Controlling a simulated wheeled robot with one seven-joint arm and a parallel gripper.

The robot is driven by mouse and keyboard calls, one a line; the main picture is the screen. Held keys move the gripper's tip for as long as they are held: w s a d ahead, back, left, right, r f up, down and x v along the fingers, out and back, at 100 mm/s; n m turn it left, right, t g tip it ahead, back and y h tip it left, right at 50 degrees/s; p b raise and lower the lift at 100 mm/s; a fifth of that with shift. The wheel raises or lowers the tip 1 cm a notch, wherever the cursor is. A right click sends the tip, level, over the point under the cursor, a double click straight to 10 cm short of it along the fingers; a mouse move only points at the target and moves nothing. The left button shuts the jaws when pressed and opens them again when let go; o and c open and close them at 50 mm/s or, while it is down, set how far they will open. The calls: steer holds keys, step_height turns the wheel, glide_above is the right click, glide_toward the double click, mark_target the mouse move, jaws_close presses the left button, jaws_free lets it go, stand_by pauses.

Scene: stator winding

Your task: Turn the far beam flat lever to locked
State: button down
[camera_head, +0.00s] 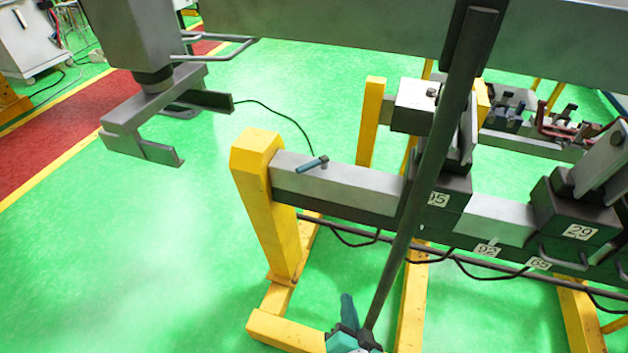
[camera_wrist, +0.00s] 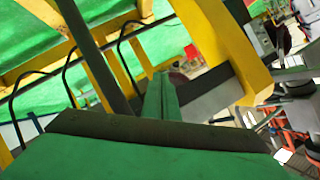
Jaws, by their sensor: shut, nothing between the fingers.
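A small lever with a blue handle (camera_head: 311,165) lies nearly flat on top of a grey beam (camera_head: 370,184), near its left end, in the head view. The handle points left and slightly down from its pivot. My gripper (camera_head: 347,303) is at the bottom of the head view, lower in the picture than the beam and apart from the lever. Its green fingers (camera_wrist: 161,100) are together in the wrist view, with nothing visible between them. A second beam (camera_head: 535,147) lies behind at the right; I cannot make out a blue lever on it.
A yellow post (camera_head: 260,200) carries the beam's left end. Numbered dark blocks (camera_head: 575,215) sit along the beam to the right. A long dark bar crosses in front of the beam. A grey hooked fixture (camera_head: 150,125) hangs at upper left. Green floor is open at left.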

mark_target(313, 165)
steer(key=w+r+m+y, duration=0.2)
steer(key=w+r+y, duration=0.3)
steer(key=r, duration=0.7)
steer(key=w+r+m+y, duration=0.2)
steer(key=w+r, duration=0.5)
steer(key=r, duration=0.6)
steer(key=shift+g+y, duration=0.3)
steer(key=shift+g, duration=0.2)
steer(key=x, duration=1.3)
steer(key=shift+w+a+r, duration=0.2)
steer(key=shift+w+r, duration=0.1)
